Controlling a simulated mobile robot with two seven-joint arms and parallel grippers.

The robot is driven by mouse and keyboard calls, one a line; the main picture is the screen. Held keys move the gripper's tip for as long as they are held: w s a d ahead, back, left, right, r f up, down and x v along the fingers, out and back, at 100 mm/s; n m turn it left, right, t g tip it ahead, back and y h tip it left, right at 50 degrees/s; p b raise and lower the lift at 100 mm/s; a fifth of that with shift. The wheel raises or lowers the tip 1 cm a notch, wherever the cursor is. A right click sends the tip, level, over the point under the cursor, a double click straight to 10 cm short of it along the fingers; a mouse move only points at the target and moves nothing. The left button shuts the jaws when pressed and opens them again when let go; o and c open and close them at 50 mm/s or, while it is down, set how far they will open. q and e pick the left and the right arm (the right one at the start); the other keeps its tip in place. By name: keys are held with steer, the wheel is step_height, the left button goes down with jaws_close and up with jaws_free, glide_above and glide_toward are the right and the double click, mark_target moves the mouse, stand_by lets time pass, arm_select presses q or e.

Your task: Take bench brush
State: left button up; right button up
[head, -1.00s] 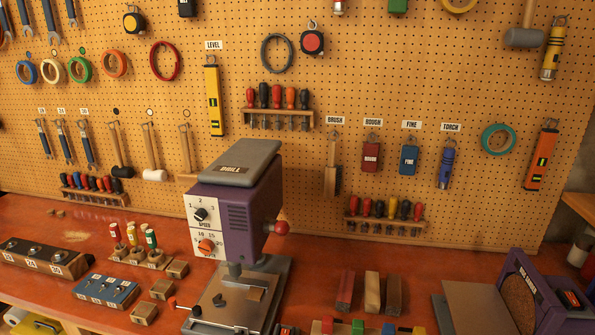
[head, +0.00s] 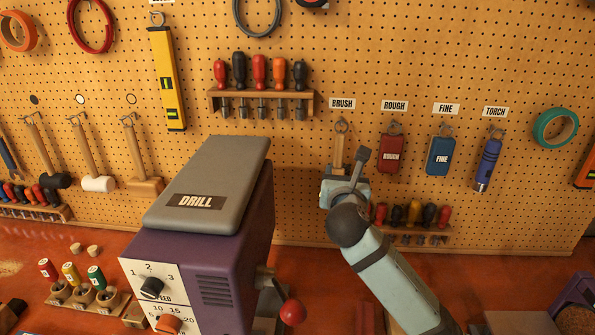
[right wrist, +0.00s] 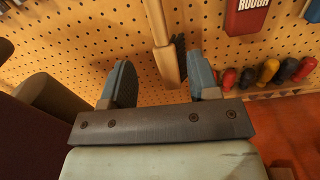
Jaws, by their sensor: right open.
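The bench brush (head: 339,151) hangs by its handle from a hook on the pegboard, under the BRUSH label (head: 342,103). Its lower part is hidden behind my right gripper (head: 343,188) in the head view. In the right wrist view the wooden brush (right wrist: 166,58) hangs with dark bristles on its right side. My right gripper (right wrist: 161,72) is open, its two blue-grey fingers to either side of the brush in the picture. It is in front of the brush and not closed on it. My left gripper is out of view.
The purple drill press (head: 205,245) stands close left of my right arm. The red ROUGH block (head: 391,154) and blue FINE block (head: 440,157) hang right of the brush. A screwdriver rack (head: 412,226) sits low to the right.

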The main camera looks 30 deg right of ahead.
mark_target(341, 150)
steer(key=x, duration=0.2)
steer(key=p+x, duration=0.1)
steer(key=x, duration=0.2)
steer(key=r+x, duration=0.1)
steer(key=x, duration=0.2)
steer(key=shift+w+r, duration=0.15)
steer(key=p+x, duration=0.1)
steer(key=x, duration=0.1)
steer(key=p+x, duration=0.1)
steer(key=x, duration=0.2)
steer(key=shift+w+a+f, duration=0.1)
steer(key=shift+w+f, duration=0.1)
steer(key=shift+w, duration=0.2)
steer(key=shift+c, duration=1.1)
steer(key=c, duration=0.7)
jaws_close()
